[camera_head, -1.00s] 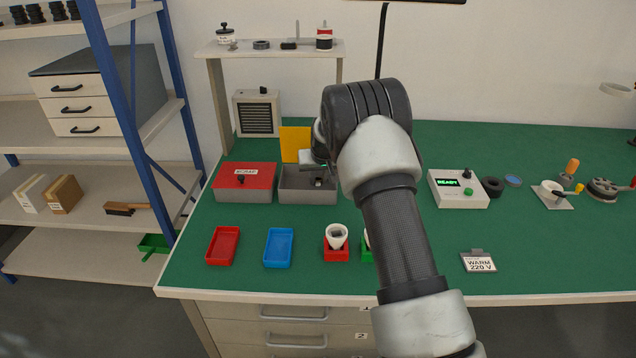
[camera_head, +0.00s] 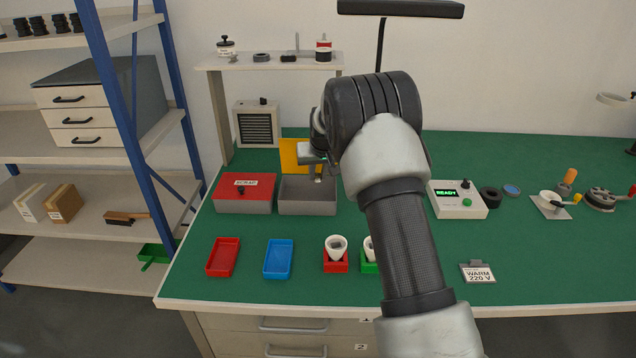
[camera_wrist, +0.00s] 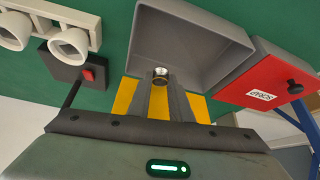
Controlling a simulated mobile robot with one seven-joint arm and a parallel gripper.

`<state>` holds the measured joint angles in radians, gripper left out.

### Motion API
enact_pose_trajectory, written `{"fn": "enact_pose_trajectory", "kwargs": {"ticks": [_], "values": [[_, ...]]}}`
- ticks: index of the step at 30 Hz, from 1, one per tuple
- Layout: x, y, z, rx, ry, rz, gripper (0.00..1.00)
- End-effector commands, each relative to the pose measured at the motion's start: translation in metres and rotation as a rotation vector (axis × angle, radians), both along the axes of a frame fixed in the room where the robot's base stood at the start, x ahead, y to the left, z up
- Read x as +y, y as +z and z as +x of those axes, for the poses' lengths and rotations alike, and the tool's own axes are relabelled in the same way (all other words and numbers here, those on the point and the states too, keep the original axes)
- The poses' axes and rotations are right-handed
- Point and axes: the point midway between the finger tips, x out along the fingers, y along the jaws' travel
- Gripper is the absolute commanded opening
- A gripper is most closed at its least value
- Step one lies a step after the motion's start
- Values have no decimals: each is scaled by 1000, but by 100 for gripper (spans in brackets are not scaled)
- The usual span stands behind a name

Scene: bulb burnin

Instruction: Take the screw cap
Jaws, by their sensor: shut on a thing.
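My gripper (camera_wrist: 160,88) is shut on a small round shiny metal piece, which looks like the screw cap (camera_wrist: 160,71), at its fingertips in the wrist view. The gripper and cap are over the open grey bin (camera_wrist: 188,50). In the head view my gripper (camera_head: 317,172) is small and partly hidden by my arm, above the grey bin (camera_head: 306,209). The visible bin floor looks empty in the wrist view.
A red-lidded SCRAP box (camera_head: 245,196) stands left of the bin, and a yellow panel (camera_head: 290,155) behind it. Red (camera_head: 223,257) and blue (camera_head: 278,259) trays lie in front. White cups (camera_head: 336,246) sit in holders. A READY box (camera_head: 457,200) stands to the right.

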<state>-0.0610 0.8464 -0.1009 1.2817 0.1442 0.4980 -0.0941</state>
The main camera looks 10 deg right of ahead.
Motion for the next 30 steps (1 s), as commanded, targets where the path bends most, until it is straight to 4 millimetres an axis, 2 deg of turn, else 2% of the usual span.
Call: {"fn": "enact_pose_trajectory", "kwargs": {"ticks": [2,3,8,18,21,25,30], "values": [[0,18,0,-3,0,0,0],[2,12,-10,3,0,1,0],[9,13,-42,1,2,0,0],[27,12,-135,1,2,0,0],[32,12,-157,0,3,-1,0],[36,12,-177,0,2,-1,0],[38,13,-190,0,1,0,0]]}}
